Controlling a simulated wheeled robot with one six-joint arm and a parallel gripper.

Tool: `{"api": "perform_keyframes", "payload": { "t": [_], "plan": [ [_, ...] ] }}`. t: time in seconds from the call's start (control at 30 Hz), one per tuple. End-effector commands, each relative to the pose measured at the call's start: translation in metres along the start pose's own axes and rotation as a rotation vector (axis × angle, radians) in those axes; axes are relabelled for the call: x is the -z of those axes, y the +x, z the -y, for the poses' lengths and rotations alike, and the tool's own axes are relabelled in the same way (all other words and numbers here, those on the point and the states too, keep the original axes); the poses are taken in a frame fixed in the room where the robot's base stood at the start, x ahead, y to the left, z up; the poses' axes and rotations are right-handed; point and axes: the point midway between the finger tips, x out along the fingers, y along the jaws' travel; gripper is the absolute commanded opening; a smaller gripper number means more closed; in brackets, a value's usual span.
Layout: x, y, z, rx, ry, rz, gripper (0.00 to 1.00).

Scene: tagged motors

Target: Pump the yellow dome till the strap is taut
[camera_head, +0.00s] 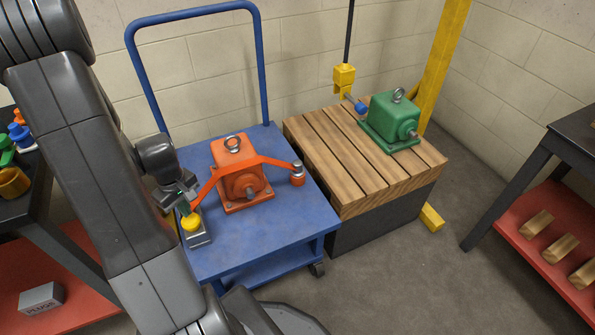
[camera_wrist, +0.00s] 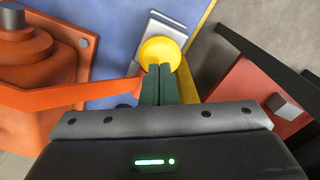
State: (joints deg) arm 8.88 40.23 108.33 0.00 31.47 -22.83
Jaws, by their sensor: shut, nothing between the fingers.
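The yellow dome (camera_head: 191,222) sits on a grey metal base at the front left corner of the blue cart (camera_head: 262,230). It also shows in the wrist view (camera_wrist: 163,52). My gripper (camera_head: 187,206) is shut and empty, with its fingertips pointing down at the dome. In the wrist view the closed fingertips (camera_wrist: 159,70) overlap the dome's near edge; I cannot tell whether they touch it. I cannot tell how tight the strap is.
A green motor (camera_head: 391,122) stands on a wooden-slatted platform (camera_head: 345,166) at right, near a yellow hook block (camera_head: 344,78). The cart's blue handle (camera_head: 262,60) rises behind the orange motor. Dark benches with red lower shelves (camera_head: 560,250) stand on both sides.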

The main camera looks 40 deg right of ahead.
Motion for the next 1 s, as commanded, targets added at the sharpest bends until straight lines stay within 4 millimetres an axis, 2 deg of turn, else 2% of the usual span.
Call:
{"api": "perform_keyframes", "payload": {
  "t": [0.33, 0.8, 1.0],
  "plan": [
    [0.0, -0.007, 0.0, 0.0, 0.0, -0.001, 0.0],
    [0.0, -0.063, 0.0, -0.001, 0.0, -0.002, 0.0],
    [0.0, -0.071, 0.0, 0.0, 0.0, 0.0, 0.0]
  ]
}}
